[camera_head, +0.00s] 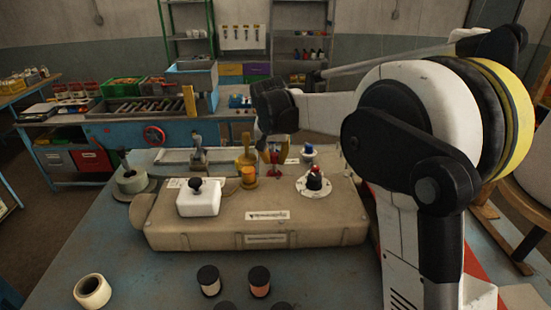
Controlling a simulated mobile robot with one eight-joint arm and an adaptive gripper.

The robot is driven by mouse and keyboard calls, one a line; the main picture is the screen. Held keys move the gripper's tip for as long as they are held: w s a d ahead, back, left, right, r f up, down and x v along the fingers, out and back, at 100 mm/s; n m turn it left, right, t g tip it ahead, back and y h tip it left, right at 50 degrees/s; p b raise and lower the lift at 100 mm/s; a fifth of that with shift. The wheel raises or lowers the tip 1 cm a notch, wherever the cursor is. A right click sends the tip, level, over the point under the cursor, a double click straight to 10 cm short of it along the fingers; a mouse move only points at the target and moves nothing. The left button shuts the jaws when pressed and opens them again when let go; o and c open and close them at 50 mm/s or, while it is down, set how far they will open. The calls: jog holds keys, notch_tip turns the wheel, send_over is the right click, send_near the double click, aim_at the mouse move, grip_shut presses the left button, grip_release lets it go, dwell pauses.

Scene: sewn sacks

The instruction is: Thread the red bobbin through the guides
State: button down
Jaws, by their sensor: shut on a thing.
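My gripper (273,158) points down over the back of the beige machine base (190,232), right of its middle. It is shut on a small red thing (272,154), which looks like the red bobbin; the fingers partly hide it. An orange-yellow post (248,172) stands upright on the base just left of my gripper, and a grey metal upright (199,150) stands farther left. Either may be a guide; I cannot tell.
On the base are a white block with a black knob (198,202) and a white disc with a red-and-black knob (314,184). A blue-topped piece (308,152) stands behind. Two dark-capped spools (209,282) (260,283) and a cream roll (92,291) sit in front.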

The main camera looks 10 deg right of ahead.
jog(key=c, duration=1.3)
grip_release()
